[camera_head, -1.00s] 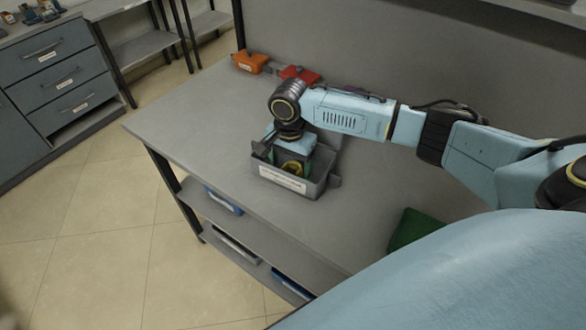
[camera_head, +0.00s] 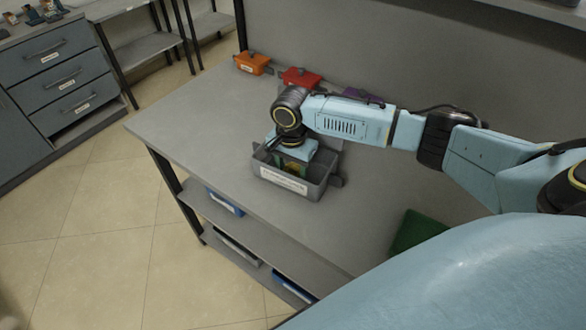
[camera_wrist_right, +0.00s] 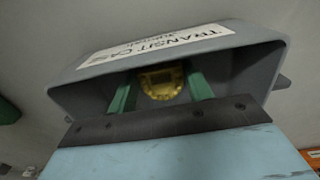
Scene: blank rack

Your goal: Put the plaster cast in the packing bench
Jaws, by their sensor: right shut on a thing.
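A grey open-topped case (camera_head: 318,186) with a white label stands on the grey bench (camera_head: 205,130); the label reads "TRANSIT CAS…" in the right wrist view. My right gripper (camera_head: 291,166) reaches down into the case. Its two green fingers are shut on a small yellow thing (camera_wrist_right: 161,82), inside the case walls. I cannot tell for sure that this is the plaster cast. The case wall hides its underside, so contact with the case floor does not show. My left gripper is not in view.
Orange (camera_head: 253,64), red (camera_head: 300,77) and purple (camera_head: 362,95) boxes stand along the bench's back. A green thing (camera_head: 415,232) lies at the right, partly covered by my body. The bench's left part is clear. Drawers (camera_head: 65,75) stand at far left.

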